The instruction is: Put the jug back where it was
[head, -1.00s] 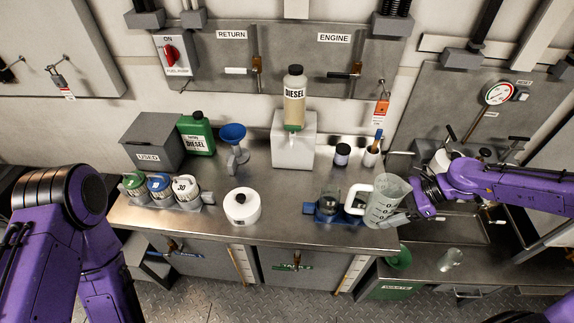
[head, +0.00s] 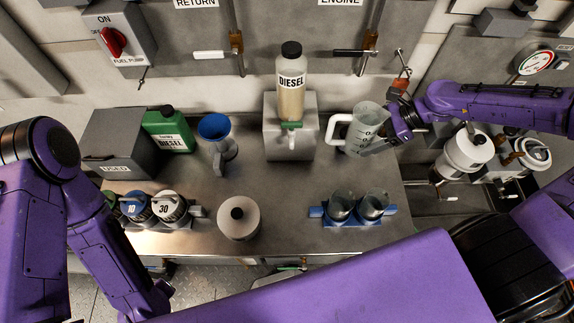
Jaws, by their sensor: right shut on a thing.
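The jug (head: 367,126) is a clear, marked measuring jug with a white handle on its left side. It is at the back right of the steel bench, to the right of the grey block with the diesel bottle. My right gripper (head: 384,143) is shut on the jug's right side. The jug looks about upright. I cannot tell whether its base touches the bench. It hides the bench behind it. My left arm shows at the left, but its gripper is out of view.
A diesel bottle (head: 291,88) stands on a grey block (head: 291,137). A blue holder (head: 317,212) with two glass beakers is in front. A white round pot (head: 239,218), a blue funnel (head: 214,127) and a green can (head: 168,133) are left. Bench (head: 290,180) between them is clear.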

